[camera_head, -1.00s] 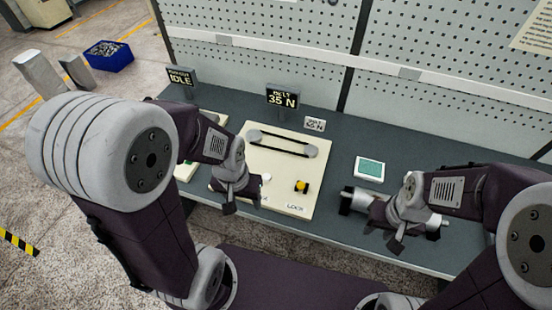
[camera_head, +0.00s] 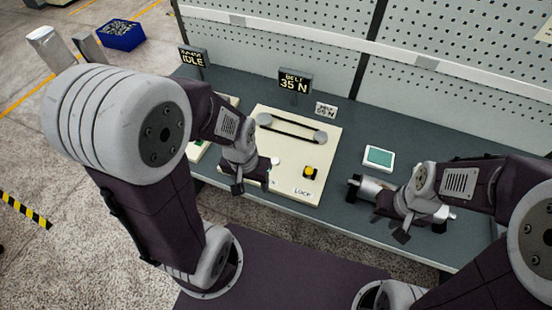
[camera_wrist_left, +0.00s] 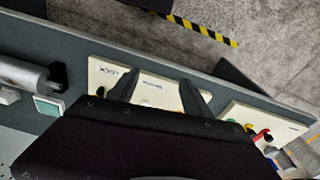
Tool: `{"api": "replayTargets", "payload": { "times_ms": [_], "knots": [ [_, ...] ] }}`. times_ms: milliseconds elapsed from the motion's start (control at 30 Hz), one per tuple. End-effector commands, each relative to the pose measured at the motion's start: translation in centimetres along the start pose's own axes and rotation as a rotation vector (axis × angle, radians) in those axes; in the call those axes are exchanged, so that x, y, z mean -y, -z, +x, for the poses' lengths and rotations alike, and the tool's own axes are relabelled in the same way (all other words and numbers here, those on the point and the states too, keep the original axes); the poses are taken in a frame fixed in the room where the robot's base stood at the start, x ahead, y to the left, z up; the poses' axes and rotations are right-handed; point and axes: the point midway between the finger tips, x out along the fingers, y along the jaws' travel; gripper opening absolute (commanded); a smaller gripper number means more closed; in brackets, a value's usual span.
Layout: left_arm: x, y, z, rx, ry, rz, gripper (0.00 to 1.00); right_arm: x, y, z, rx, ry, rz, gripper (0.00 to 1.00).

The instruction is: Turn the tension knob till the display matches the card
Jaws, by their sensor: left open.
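The display (camera_head: 294,80) on the bench reads BELT 35 N. A small white card (camera_head: 326,109) stands right of it; its number is too small to read surely. The cream panel (camera_head: 325,155) carries a belt on two pulleys (camera_head: 292,129), a yellow knob (camera_head: 310,172) by a LOCK label, and a small white round part (camera_head: 275,161), possibly the tension knob. My left gripper (camera_head: 252,186) is open over the panel's front left, beside the white part. In the left wrist view its fingers (camera_wrist_left: 158,90) spread around a panel label. My right gripper (camera_head: 388,225) looks open near the bench's front edge.
A grey cylinder (camera_head: 372,186) lies by my right gripper. A green-screened device (camera_head: 379,157) lies behind it. An IDLE sign (camera_head: 194,58) stands at left, above another panel (camera_head: 197,150) partly hidden by my arm. A perforated board (camera_head: 290,40) closes the back.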

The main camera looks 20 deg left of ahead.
Motion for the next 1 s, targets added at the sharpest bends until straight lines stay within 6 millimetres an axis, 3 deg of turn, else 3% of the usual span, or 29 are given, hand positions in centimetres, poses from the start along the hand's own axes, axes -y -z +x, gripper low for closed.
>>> {"api": "replayTargets", "payload": {
  "times_ms": [367, 567, 1000],
  "knots": [
    [0.0, 0.0, 0.0, 0.0, 0.0, 0.0, 0.57, 0.0, 0.0, 0.0, 0.0, 0.0, 0.0, 0.36],
    [0.0, 0.0, 0.0, 0.0, 0.0, 0.0, 0.02, 0.0, 0.0, 0.0, 0.0, 0.0, 0.0, 0.36],
    [0.0, 0.0, 0.0, 0.0, 0.0, 0.0, 0.0, 0.0, 0.0, 0.0, 0.0, 0.0, 0.0, 0.36]
  ]
}}
